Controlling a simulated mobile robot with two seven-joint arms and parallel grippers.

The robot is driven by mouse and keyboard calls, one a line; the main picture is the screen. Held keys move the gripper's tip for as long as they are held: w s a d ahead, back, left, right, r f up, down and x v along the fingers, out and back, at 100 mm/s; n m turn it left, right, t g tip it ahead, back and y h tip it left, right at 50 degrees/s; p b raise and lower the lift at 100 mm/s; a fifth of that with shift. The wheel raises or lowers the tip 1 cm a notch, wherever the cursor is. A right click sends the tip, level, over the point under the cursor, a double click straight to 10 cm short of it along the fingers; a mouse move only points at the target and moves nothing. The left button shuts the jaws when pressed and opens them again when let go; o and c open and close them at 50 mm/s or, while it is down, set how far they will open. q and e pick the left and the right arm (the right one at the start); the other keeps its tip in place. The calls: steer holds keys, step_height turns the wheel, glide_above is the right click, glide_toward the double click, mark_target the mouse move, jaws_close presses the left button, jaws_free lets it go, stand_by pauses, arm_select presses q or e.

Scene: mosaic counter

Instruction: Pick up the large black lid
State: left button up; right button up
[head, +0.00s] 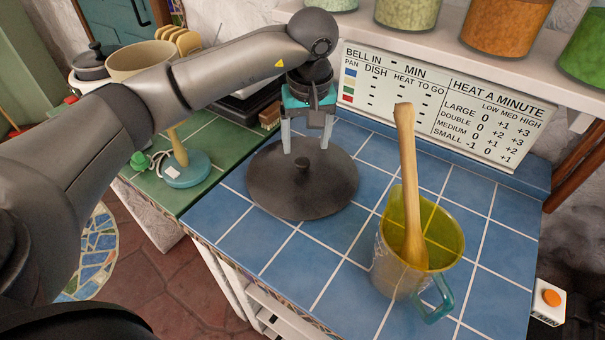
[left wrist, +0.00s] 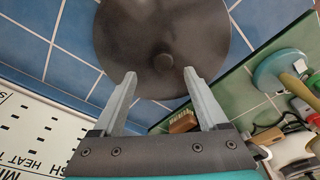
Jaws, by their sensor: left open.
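The large black lid (head: 318,196) lies flat on the blue tiled counter, a dark round disc with a small knob (head: 302,163) at its middle. My left gripper (head: 302,148) is above the lid's far part, pointing down, with its fingers apart and nothing between them. In the left wrist view the lid (left wrist: 135,40) fills the upper middle, and its knob (left wrist: 163,62) shows just beyond the fingertips of the left gripper (left wrist: 160,77), roughly between them. I cannot tell whether the fingertips touch the lid. My right gripper is not in view.
A yellow jug (head: 440,235) with a wooden spoon (head: 408,180) stands right of the lid. A sign (head: 440,105) leans at the back below a shelf of jars. A teal-based stand (head: 186,172) is on the green counter at left. Blue tiles in front of the lid are clear.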

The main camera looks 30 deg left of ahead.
mark_target(302, 160)
arm_select(q)
steer(key=shift+w+a+f, duration=0.1)
steer(key=shift+a+f, duration=0.1)
steer(key=shift+f, duration=0.95)
steer(key=shift+w+a+f, duration=0.1)
steer(key=shift+a+f, duration=0.05)
steer(key=shift+f, duration=1)
steer(key=shift+w+a+f, duration=0.1)
steer(key=shift+a+f, duration=0.1)
steer(key=shift+f, duration=0.95)
steer(key=shift+c, duration=0.3)
jaws_close()
